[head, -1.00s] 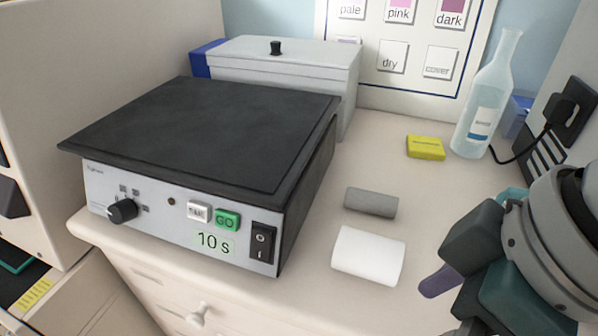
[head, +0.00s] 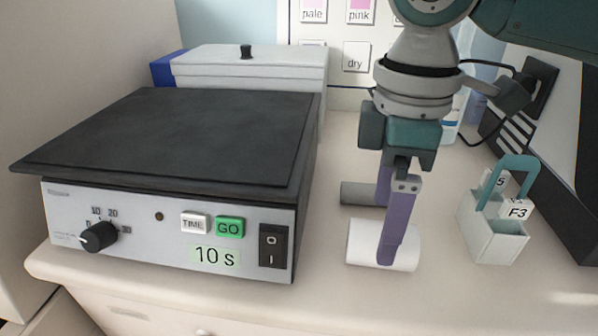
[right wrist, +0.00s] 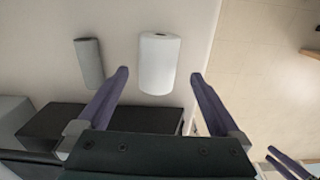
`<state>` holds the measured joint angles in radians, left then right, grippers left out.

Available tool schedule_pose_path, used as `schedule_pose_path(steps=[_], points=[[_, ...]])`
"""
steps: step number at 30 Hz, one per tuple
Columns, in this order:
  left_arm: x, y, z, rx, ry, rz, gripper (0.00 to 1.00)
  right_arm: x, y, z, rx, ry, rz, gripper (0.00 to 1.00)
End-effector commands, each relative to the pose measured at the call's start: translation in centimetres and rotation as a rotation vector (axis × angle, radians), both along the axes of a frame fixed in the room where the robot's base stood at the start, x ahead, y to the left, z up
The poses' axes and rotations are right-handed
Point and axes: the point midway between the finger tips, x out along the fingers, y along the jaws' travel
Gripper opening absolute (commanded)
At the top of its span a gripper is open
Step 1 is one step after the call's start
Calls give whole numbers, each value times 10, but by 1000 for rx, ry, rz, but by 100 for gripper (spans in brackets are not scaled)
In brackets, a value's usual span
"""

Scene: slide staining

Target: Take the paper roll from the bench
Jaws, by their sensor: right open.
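The white paper roll (head: 363,243) lies on its side near the bench's front edge, right of the hot plate. My right gripper (head: 386,232) points down over it, open, with one purple finger in front of the roll in the head view. In the right wrist view the paper roll (right wrist: 159,66) shows between the open fingers of the right gripper (right wrist: 159,75), with nothing gripped. Contact cannot be told. Purple finger-like parts at the lower right of the wrist view seem to be my left gripper (right wrist: 284,162); its opening is unclear.
A grey roll (head: 357,194) lies just behind the paper roll; it also shows in the wrist view (right wrist: 89,63). The hot plate (head: 170,145) stands left. A slide holder with a teal handle (head: 490,235) stands right. A grey lidded box (head: 250,75) is behind.

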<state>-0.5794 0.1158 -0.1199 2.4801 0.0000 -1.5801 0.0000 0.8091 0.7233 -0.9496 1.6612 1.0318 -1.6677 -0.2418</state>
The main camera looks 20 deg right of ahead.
Motion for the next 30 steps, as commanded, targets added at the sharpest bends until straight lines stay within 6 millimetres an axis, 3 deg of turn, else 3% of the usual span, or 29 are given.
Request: schedule_pose_path(steps=[7,17,30], points=[[0,-1,-6,-2,0,1,50,0,-6,-39,-1,3,1,100],[0,0,-7,0,1,0,50,0,-5,-45,-1,-1,3,99],[-1,2,-7,8,1,-6,50,0,-6,-45,-1,-1,2,49]])
